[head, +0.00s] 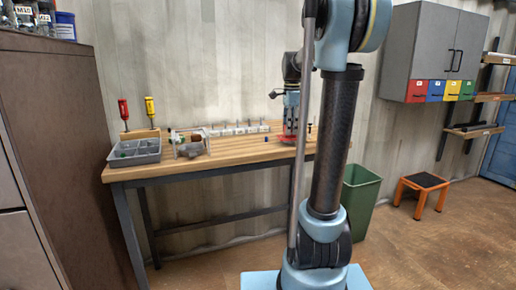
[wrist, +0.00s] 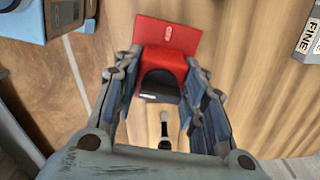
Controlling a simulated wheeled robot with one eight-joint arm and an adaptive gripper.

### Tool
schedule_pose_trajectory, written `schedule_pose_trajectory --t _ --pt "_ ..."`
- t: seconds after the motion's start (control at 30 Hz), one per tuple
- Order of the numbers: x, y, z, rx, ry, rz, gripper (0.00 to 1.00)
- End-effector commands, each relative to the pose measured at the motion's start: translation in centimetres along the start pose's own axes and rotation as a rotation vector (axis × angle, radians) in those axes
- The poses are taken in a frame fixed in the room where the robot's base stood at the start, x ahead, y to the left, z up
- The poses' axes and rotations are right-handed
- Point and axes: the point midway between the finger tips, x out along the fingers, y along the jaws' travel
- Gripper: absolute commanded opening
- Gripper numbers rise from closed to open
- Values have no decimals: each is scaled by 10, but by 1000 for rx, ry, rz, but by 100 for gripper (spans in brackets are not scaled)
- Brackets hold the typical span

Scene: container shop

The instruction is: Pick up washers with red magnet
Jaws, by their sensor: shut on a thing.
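My gripper (wrist: 163,75) is shut on a red block with a flat red plate, seemingly the red magnet (wrist: 170,35). A dark part shows between the fingers beneath the red block. In the head view, my gripper (head: 291,108) points down over the right part of the wooden bench, with red (head: 289,138) at bench height below it. I cannot tell whether the red piece touches the bench. A small black and silver item (wrist: 164,130) shows nearer the palm in the wrist view. I cannot make out any washers.
A grey compartment tray (head: 135,157) and red (head: 123,110) and yellow (head: 150,107) screwdrivers stand left on the bench (head: 230,153). A row of pale blocks with pegs (head: 237,129) runs along the back. A box labelled FINE (wrist: 308,38) is at the wrist view's right.

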Motion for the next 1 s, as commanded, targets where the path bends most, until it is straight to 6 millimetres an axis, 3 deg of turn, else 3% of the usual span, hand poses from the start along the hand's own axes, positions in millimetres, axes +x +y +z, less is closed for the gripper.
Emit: schedule_pose_trajectory --t 1.0 --pt "-62 0 0 0 0 0 0"
